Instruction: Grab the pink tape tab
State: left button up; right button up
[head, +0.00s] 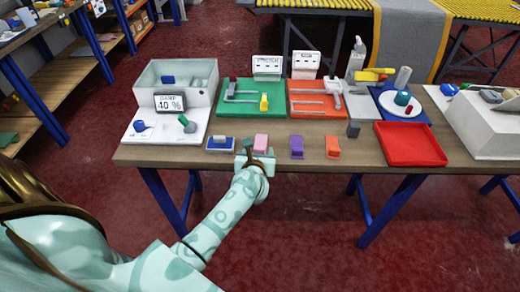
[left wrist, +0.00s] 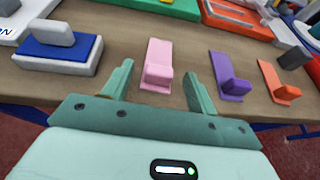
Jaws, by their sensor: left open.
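The pink tape tab (head: 260,142) lies near the front edge of the wooden table (head: 350,172). In the left wrist view the pink tab (left wrist: 158,62) is a flat strip with a raised block at its near end. My left gripper (left wrist: 158,80) is open, with one finger on each side of the tab's near end; I cannot tell whether either touches it. In the head view my left gripper (head: 258,153) covers the tab's near part. My right gripper is not in view.
A purple tab (head: 297,146) and an orange tab (head: 332,147) lie to the right. A blue and grey block (head: 220,144) sits close on the left. Green (head: 240,105) and orange (head: 318,108) boards lie behind, and a red tray (head: 410,150) is at right.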

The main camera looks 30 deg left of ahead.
pick_arm(q)
jog(key=shift+x, duration=0.75)
jog(key=shift+s, duration=0.1)
jog(key=c, duration=1.1)
jog(key=shift+o, duration=0.2)
